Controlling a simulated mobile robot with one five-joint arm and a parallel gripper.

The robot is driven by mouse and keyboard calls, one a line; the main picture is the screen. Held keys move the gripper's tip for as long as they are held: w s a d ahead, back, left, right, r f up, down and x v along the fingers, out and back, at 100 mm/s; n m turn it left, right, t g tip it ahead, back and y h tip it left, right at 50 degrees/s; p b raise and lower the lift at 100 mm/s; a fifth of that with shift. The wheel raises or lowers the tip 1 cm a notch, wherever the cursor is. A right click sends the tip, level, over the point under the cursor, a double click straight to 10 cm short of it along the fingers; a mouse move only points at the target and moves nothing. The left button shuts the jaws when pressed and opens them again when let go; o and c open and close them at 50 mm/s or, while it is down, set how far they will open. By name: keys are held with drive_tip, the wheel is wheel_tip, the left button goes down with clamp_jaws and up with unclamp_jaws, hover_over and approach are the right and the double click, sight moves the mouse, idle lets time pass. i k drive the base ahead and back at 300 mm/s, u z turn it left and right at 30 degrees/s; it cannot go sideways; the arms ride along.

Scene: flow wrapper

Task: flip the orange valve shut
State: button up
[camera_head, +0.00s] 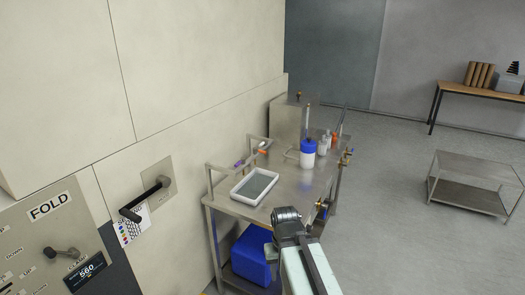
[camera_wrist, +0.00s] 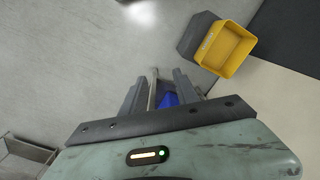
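I cannot clearly make out the orange valve. A small orange piece (camera_head: 262,152) lies at the back left of the steel table (camera_head: 290,190), near a purple piece (camera_head: 239,163); it is too small to tell if it is a valve handle. Small brass fittings (camera_head: 346,156) show at the table's right edge, their handles unclear. My gripper (camera_wrist: 167,88) has its two fingers apart in the wrist view, with a blue thing (camera_wrist: 168,101) seen between or beyond them. I cannot tell that it touches anything. In the head view my arm is at the table's front right.
On the table are a white tray (camera_head: 236,188), a blue-topped bottle (camera_head: 308,154) and a steel box (camera_head: 290,122). A blue bin (camera_head: 252,256) is beneath. A yellow bin (camera_wrist: 243,70) shows in the wrist view. A low steel table (camera_head: 470,175) stands right; floor between is clear.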

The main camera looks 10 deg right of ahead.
sight(255, 150)
drive_tip(key=u, duration=3.3)
drive_tip(key=k, duration=1.65)
drive_tip(key=z, duration=1.7)
drive_tip(key=i, duration=1.05)
drive_tip(key=z, duration=0.05)
